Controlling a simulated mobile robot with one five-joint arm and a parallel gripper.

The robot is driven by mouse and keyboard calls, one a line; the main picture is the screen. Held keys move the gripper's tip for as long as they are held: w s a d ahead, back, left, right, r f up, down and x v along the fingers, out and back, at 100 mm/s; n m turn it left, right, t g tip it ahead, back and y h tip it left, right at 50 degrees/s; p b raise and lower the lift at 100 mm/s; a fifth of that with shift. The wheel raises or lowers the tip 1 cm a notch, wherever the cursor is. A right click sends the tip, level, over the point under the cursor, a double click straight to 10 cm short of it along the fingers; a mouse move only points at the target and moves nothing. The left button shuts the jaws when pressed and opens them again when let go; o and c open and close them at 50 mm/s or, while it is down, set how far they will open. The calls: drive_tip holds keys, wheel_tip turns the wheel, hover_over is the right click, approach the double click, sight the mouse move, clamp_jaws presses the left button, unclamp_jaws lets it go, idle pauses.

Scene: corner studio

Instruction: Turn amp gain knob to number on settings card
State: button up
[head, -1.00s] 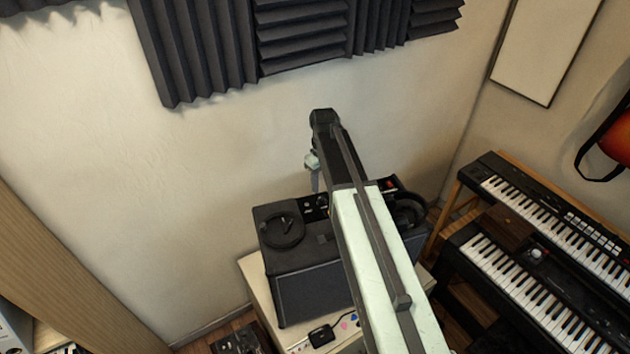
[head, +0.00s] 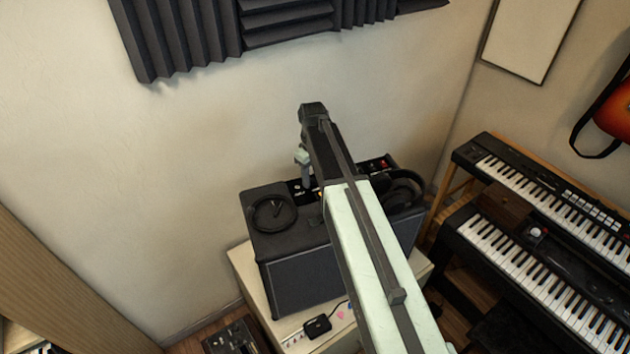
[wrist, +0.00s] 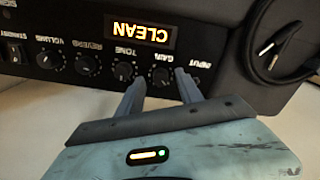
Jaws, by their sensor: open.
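The black amp (head: 300,285) stands on a light cabinet, its control panel along the far top edge. In the wrist view the panel (wrist: 75,40) appears upside down, with a lit CLEAN display (wrist: 143,36) and a row of knobs. The gain knob (wrist: 161,76) lies between the fingertips of my open gripper (wrist: 160,83). The fingers appear on either side of it; I cannot tell whether they touch it. The knob's pointer is too small to read. My gripper (head: 305,168) points down over the panel in the head view. I see no settings card.
A tone knob (wrist: 124,71) sits close beside one finger, the input jack (wrist: 194,80) by the other. A coiled cable (head: 270,213) and headphones (head: 405,188) lie on the amp. Keyboards (head: 540,205) stand at right. The wall (head: 200,140) rises behind the amp.

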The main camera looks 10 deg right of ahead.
drive_tip(key=shift+r, duration=0.1)
clamp_jaws()
drive_tip(key=shift+d, duration=0.2)
drive_tip(key=shift+w+a, duration=0.1)
